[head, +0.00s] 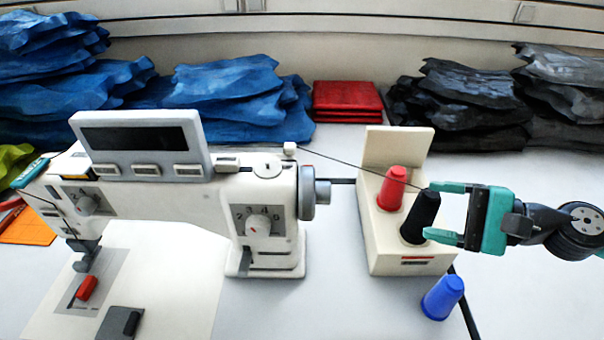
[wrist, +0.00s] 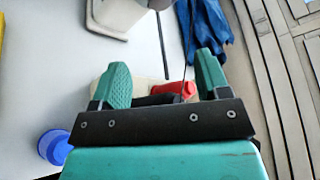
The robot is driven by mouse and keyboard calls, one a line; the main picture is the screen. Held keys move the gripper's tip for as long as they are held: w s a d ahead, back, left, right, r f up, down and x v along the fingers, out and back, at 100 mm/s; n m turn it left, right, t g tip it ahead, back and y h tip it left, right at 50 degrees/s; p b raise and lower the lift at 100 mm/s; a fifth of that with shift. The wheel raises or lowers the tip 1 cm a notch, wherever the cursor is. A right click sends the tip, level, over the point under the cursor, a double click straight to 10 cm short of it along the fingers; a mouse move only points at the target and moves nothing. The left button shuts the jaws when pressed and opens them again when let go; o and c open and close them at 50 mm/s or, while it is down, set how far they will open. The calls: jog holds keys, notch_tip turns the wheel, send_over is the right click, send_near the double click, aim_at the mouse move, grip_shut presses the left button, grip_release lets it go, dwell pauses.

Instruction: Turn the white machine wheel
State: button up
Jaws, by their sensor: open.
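The white sewing machine (head: 170,205) stands at the left of the table. Its wheel (head: 315,192), grey in the picture, sits on the right end of the machine. My gripper (head: 440,211) is open, with teal fingers pointing left, well to the right of the wheel. The black thread cone (head: 419,217) is right at the fingertips; I cannot tell whether they touch it. In the wrist view my gripper's fingers (wrist: 165,82) are apart, with the red cone (wrist: 178,88) beyond them and the black cone mostly hidden by the gripper.
A cream thread stand (head: 385,146) holds the red and black cones between wheel and gripper. A blue cone (head: 442,297) stands in front of it. A thread runs from the machine toward the cones. Blue (head: 235,90) and black (head: 455,95) fabric piles and red folded cloth (head: 347,97) lie behind.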

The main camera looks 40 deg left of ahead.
jog(key=p, duration=0.4)
send_near(315, 193)
jog(key=w+a+f, duration=0.2)
jog(key=a+f, duration=0.3)
jog(key=a, duration=0.3)
jog(key=shift+s+f, duration=0.1)
jog(key=c, duration=0.9)
jog(key=shift+f, duration=0.1)
